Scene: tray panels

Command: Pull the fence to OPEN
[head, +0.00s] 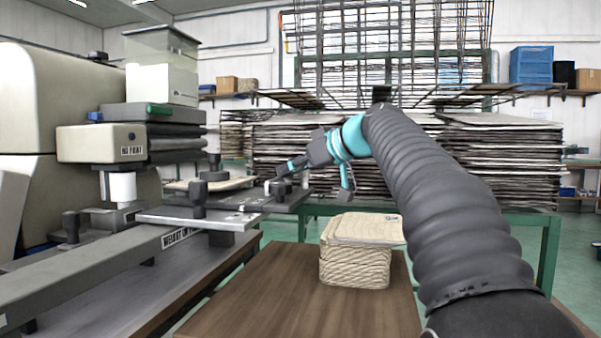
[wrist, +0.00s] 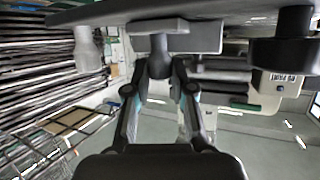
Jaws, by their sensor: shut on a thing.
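The fence (head: 270,200) looks to be the dark sliding plate on the machine's metal bed, with short dark knobs standing on it. My gripper (head: 277,180) reaches in from the right, low at the fence. In the wrist view my gripper (wrist: 160,72) is shut on a dark handle (wrist: 159,63), which sits beneath a grey block on the plate's edge. The wrist picture appears turned over, with the plate along its top. In the head view the fingers partly hide the handle. No OPEN mark is readable.
A long grey rail (head: 100,268) with a label runs toward the front left. A stack of pale panels (head: 355,265) stands on the brown table (head: 300,310) below my arm. A machine head (head: 100,143) rises at left. Racks of trays (head: 490,165) fill the back.

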